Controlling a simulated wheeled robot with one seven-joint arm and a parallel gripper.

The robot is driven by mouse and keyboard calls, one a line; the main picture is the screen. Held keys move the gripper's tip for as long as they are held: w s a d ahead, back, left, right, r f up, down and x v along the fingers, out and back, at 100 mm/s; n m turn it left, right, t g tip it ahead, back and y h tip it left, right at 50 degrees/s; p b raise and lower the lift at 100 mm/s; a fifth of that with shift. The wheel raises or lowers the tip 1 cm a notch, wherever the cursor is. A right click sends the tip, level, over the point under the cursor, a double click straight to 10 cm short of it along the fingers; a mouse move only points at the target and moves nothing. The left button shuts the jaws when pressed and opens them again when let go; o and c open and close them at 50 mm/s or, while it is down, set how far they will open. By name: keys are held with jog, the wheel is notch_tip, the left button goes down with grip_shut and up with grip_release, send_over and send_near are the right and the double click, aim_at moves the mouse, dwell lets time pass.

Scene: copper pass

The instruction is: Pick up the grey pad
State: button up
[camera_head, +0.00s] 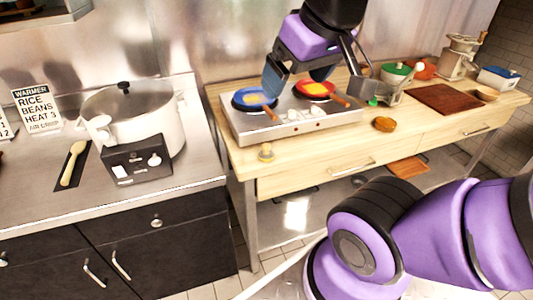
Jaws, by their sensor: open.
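My gripper (298,80) hangs over the back of the two-burner hot plate (290,128), its dark fingers apart and nothing visible between them. The left finger overlaps the blue pan (242,103) in the picture, and the right one is near the red pan (314,88). I cannot tell whether the fingers touch either pan. I cannot make out a grey pad with certainty.
The wooden table (345,150) also carries a green-lidded pot (396,73), a brown board (443,98) and a small brown bowl (384,124). A large white pot (130,115) stands on the left counter. A gap separates counter and table. The table's front right is mostly clear.

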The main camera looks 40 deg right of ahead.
jog(key=w+d+f+g+y, duration=0.15)
jog(key=w+f, duration=0.25)
jog(key=w, duration=0.6)
jog(key=n+g+h, duration=0.1)
jog(key=g, duration=0.1)
send_near(266, 145)
jog(key=shift+w+f, duration=0.25)
jog(key=shift+f, duration=0.15)
jog(key=shift+d+f, duration=0.3)
jog(key=shift+f, duration=0.3)
jog(key=f, duration=0.4)
jog(key=shift+w+f, duration=0.15)
jog(key=shift+w, duration=0.2)
jog(key=shift+w+a+f, duration=0.1)
jog(key=shift+a+f, duration=0.05)
jog(key=shift+f, duration=0.85)
jog(key=shift+w+a+f, duration=0.1)
jog(key=shift+a+f, duration=0.05)
jog(key=shift+f, duration=0.9)
jog(key=shift+w+a+f, duration=0.1)
jog(key=shift+f, duration=0.9)
jog(key=c, duration=1.1)
